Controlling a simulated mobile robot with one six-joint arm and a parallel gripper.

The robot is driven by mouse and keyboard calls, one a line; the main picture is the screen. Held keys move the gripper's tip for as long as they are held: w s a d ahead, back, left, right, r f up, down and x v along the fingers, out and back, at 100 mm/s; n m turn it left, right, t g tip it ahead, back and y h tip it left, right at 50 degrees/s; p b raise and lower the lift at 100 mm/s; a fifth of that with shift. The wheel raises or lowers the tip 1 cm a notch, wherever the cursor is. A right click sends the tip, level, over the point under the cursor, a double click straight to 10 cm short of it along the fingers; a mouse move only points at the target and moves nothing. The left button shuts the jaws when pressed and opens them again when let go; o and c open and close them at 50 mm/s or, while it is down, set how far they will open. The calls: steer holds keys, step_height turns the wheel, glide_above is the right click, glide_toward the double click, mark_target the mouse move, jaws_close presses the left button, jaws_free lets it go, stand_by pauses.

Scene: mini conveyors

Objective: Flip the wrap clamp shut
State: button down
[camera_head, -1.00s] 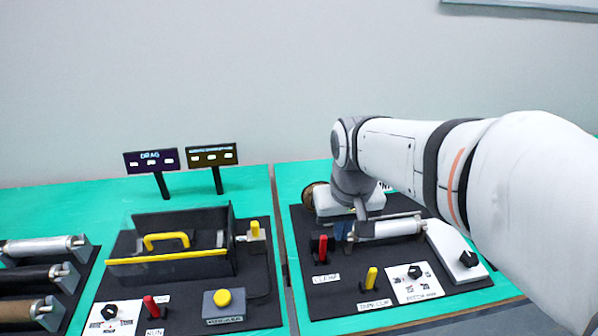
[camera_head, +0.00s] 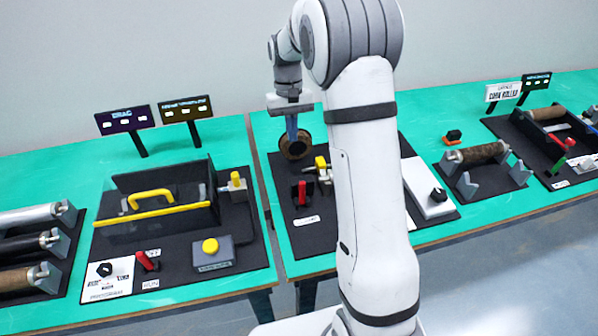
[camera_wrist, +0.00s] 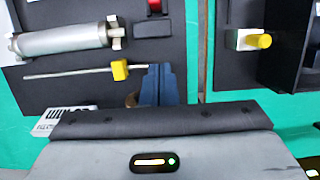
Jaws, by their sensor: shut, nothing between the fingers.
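A thin metal bar with a yellow block (camera_wrist: 120,69), which seems to be the wrap clamp, lies close beside the fingers. It runs along the metal roller (camera_wrist: 62,40). Whether the fingers touch the block is unclear. The yellow block also shows in the head view (camera_head: 320,163). My arm hides most of the bar and roller there.
A red lever (camera_head: 302,190) stands in front of the yellow block. A brown roll (camera_head: 295,146) is just behind the fingers. The neighbouring panel on the left carries a guard box with a yellow handle (camera_head: 150,198) and a yellow button (camera_head: 210,246).

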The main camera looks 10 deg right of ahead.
steer(key=p, duration=0.2)
glide_toward(302, 193)
steer(key=w+f, duration=0.5)
steer(key=shift+f, duration=0.15)
steer(key=s+p, duration=0.1)
steer(key=s, duration=0.2)
steer(key=shift+s+f, duration=0.1)
steer(key=shift+s, duration=0.25)
steer(key=shift+s+f, duration=0.1)
steer(key=shift+f, duration=0.05)
steer(key=shift+s+d+b, duration=0.1)
steer(key=shift+s+b, duration=0.05)
steer(key=shift+b, duration=0.3)
steer(key=shift+s+t+b, duration=0.2)
steer(key=shift+t+b, duration=0.1)
steer(key=shift+t, duration=0.1)
